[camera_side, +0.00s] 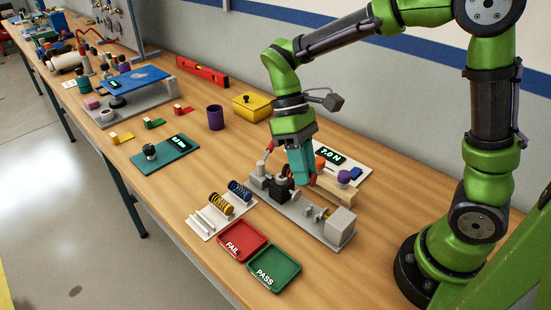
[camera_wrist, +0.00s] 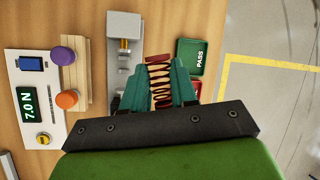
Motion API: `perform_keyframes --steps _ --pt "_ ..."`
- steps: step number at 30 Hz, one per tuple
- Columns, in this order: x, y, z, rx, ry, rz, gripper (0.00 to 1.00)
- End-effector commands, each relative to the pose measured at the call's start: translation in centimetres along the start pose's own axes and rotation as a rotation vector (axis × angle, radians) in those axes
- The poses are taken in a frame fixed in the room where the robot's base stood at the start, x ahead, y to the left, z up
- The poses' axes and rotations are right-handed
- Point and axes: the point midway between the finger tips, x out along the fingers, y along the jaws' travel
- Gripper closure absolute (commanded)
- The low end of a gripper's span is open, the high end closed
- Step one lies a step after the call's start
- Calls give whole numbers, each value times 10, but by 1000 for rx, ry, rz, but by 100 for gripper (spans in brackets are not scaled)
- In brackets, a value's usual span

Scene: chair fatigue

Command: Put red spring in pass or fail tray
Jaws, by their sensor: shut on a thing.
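The red spring (camera_wrist: 160,84) sits between the teal fingers of my gripper (camera_wrist: 155,90) in the wrist view, its coils showing. In the side view my gripper (camera_side: 302,172) is shut over the grey test fixture (camera_side: 297,216), and its fingers mostly hide the spring. I cannot tell whether the spring touches the fixture. The red FAIL tray (camera_side: 243,239) and the green PASS tray (camera_side: 274,268) lie empty in front of the fixture. In the wrist view the PASS tray (camera_wrist: 190,56) is right of the gripper and the FAIL tray (camera_wrist: 197,88) is partly hidden.
A white rack (camera_side: 207,222) holds a blue spring (camera_side: 240,190) and a yellow spring (camera_side: 221,204). Behind the fixture are a wooden block (camera_side: 336,189) and a panel reading 7.0 N (camera_side: 329,155). A purple cup (camera_side: 216,117) and yellow box (camera_side: 252,106) stand farther back.

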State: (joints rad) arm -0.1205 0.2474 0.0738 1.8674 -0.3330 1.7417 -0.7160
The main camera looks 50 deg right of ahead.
Motion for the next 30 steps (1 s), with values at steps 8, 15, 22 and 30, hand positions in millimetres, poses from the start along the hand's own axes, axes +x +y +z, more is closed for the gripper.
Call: perform_keyframes --steps 8,15,22,30 --pt "105 -36 71 -341 -102 142 100" --pt "149 -23 103 -456 -134 190 100" --pt "148 -31 69 -476 -139 198 100" --pt "135 -57 1 -474 -137 198 100"
